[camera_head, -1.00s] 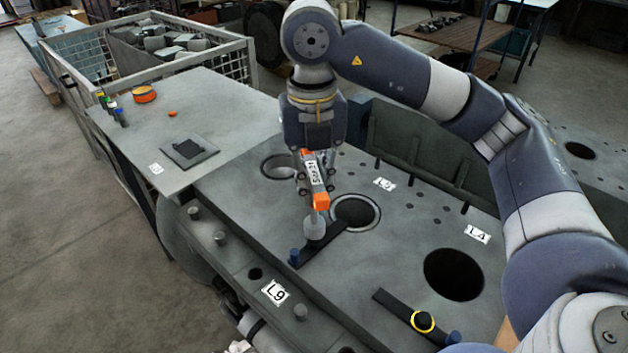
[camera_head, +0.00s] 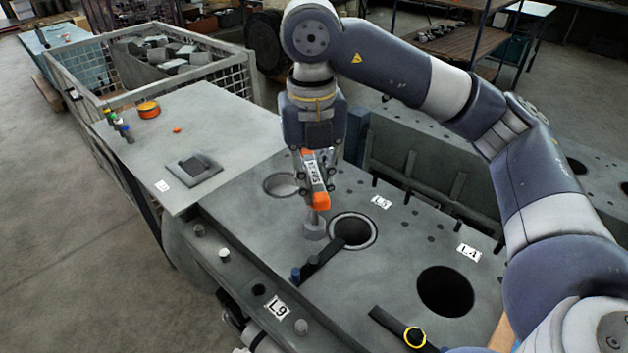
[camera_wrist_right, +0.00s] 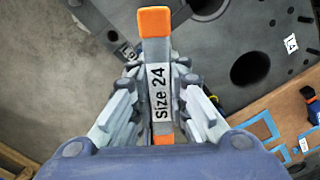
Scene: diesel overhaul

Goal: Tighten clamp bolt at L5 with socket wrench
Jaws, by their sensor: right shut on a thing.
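My right gripper (camera_head: 318,178) is shut on the orange and grey socket wrench (camera_head: 319,190). In the right wrist view the wrench (camera_wrist_right: 160,90) has a "Size 24" label and lies between the fingers. The bar lies beside a ringed bore (camera_head: 353,231), near the L5 label (camera_head: 381,202). A blue stud (camera_head: 296,275) stands at the bar's near end. The clamp bolt is not clearly visible. My left gripper is not in view.
Another clamp bar (camera_head: 388,320) with a yellow ring (camera_head: 415,337) lies near an open bore (camera_head: 445,291) by the L4 label (camera_head: 469,252). The L9 label (camera_head: 277,307) is on the near ledge. A grey table (camera_head: 215,130) stands left; a wire-sided crate (camera_head: 225,75) is behind it.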

